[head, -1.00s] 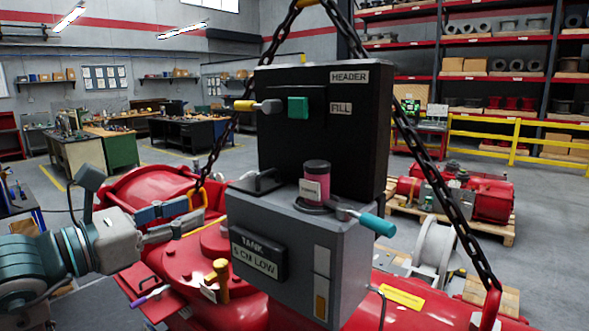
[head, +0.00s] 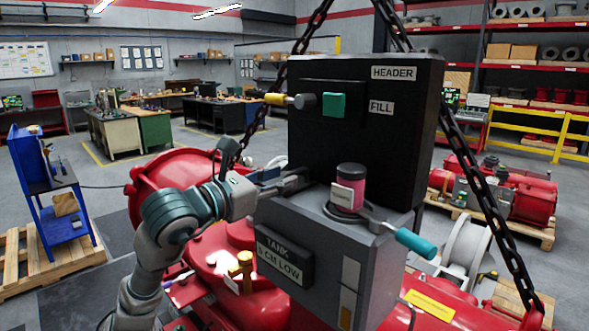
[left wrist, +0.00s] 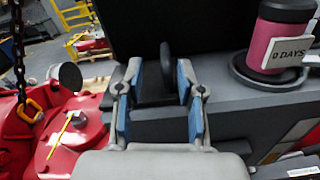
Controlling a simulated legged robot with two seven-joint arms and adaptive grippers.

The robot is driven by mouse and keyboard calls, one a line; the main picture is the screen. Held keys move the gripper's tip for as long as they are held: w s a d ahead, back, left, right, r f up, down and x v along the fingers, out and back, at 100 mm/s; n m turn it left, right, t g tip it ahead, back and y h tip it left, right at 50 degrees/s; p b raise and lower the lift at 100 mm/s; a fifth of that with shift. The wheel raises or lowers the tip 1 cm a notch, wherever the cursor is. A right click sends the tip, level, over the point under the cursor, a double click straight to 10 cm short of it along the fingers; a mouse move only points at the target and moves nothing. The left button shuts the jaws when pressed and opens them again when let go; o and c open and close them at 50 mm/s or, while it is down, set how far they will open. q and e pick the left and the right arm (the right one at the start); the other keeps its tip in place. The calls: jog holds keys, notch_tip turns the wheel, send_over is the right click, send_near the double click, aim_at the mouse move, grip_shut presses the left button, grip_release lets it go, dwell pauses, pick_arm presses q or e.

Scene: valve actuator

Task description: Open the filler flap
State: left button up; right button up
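The filler flap (left wrist: 158,112) is a dark plate on top of the grey tank box (head: 315,236). Its upright dark handle (left wrist: 167,72) shows in the left wrist view. In the head view my left gripper (head: 292,182) hides most of the flap. In the left wrist view the left gripper (left wrist: 157,85) is open, with one blue-padded finger on each side of the handle. A gap shows between the handle and the left finger; the right finger is closer, and I cannot tell whether it touches. My right gripper is not in view.
A pink jar (head: 348,188) stands on the box right of the flap. A teal-handled lever (head: 413,242) sticks out at the box's right. The black header box (head: 355,138) rises behind, with a yellow-tipped lever (head: 280,99). Chains (head: 468,165) hang either side.

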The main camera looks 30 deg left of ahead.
aim_at(298, 172)
pick_arm(q)
jog(key=shift+w+a, duration=0.15)
jog(key=shift+w, duration=0.45)
jog(key=shift+w+a+r, duration=0.1)
jog(key=shift+w, duration=0.1)
jog(key=shift+w+d+p, duration=0.15)
jog(key=shift+d+p, duration=0.1)
jog(key=shift+p, duration=0.05)
jog(key=shift+w+d, duration=0.45)
jog(key=shift+d, duration=0.2)
jog(key=shift+w+d, duration=0.4)
jog(key=shift+d, duration=0.4)
jog(key=shift+s, duration=0.1)
jog(key=c, duration=0.4)
jog(key=shift+a, duration=0.2)
grip_shut()
jog(key=shift+a, duration=0.4)
jog(key=shift+d, duration=0.1)
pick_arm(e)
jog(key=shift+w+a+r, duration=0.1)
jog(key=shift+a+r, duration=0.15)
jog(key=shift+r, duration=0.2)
